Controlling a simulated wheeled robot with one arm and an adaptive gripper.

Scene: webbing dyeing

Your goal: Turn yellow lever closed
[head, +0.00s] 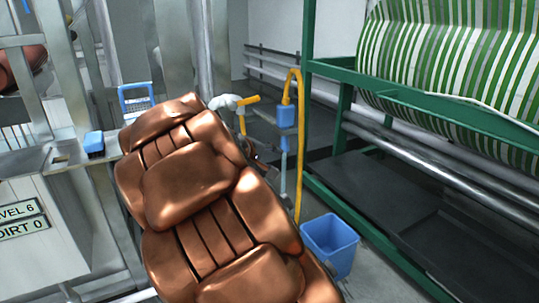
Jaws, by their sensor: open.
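The yellow lever (250,99) sits on a pale pipe fitting (224,102) in the middle of the head view, just past the upper right of my copper-coloured arm. Its handle points to the right, nearly level, and a short yellow part shows below it. My arm fills the lower middle of the view and covers much of what lies behind it. Only a small brownish part of my gripper (249,151) seems to show past the arm's right edge, below the lever and apart from it. Its fingers are mostly hidden.
A yellow hose (299,170) loops down beside blue fittings (286,115) right of the lever. A blue bucket (330,246) stands on the floor. A green frame (325,198) with a striped roll (440,60) blocks the right. A metal counter (85,185) stands left.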

